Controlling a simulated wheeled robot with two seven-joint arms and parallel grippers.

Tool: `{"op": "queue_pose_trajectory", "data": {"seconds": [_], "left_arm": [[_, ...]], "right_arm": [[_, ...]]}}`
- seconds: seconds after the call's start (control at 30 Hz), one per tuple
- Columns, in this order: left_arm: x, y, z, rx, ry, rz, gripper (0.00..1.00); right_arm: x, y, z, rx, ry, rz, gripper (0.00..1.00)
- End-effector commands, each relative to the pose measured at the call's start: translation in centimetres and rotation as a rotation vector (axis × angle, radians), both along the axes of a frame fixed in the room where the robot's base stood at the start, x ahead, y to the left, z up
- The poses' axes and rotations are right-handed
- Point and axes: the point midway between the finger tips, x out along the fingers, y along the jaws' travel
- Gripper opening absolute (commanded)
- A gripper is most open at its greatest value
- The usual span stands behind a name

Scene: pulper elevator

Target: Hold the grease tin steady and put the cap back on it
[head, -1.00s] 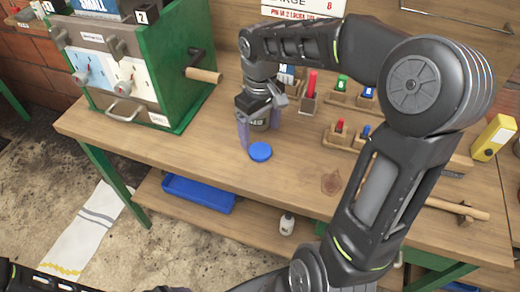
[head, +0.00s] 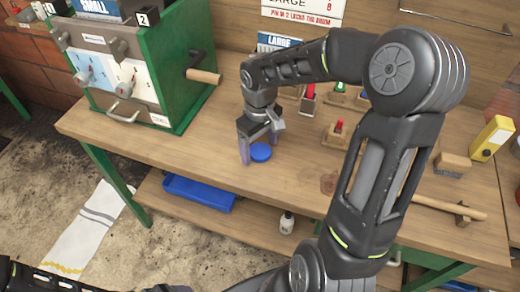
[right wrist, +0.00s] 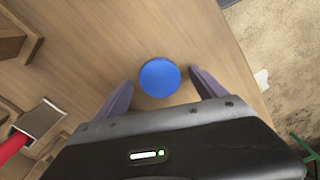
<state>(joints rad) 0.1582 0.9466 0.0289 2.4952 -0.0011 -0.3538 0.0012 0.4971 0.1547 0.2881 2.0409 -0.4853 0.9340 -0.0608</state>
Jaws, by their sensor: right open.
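The blue round cap (head: 261,152) lies flat on the workbench near its front edge. It also shows in the right wrist view (right wrist: 160,77), between the fingertips of my right gripper. My right gripper (head: 257,150) is open and points down over the bench, one finger on each side of the cap with gaps showing in the wrist view (right wrist: 161,86). I cannot tell its exact height above the wood. The grease tin is not visible now; my right gripper and wrist may hide it. My left gripper is out of view.
A green-framed machine (head: 140,75) with a wooden crank handle stands left on the workbench (head: 180,150). Wooden holders with red and green pieces (head: 337,134) stand to the right, beyond my right arm. A hammer (head: 450,208) lies farther right. A blue tray (head: 198,193) sits on the lower shelf.

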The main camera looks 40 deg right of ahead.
Motion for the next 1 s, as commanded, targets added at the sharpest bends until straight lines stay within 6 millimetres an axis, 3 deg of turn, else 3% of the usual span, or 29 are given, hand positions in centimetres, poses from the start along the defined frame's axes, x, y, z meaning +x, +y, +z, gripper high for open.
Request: {"op": "queue_pose_trajectory", "data": {"seconds": [0.53, 1.0], "left_arm": [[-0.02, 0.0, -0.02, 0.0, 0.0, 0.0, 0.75], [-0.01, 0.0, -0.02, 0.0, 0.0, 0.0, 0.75]], "right_arm": [[0.0, -0.01, 0.04, -0.001, 0.0, 0.001, 0.81], [0.0, -0.01, 0.04, -0.001, 0.0, 0.001, 0.42]]}}
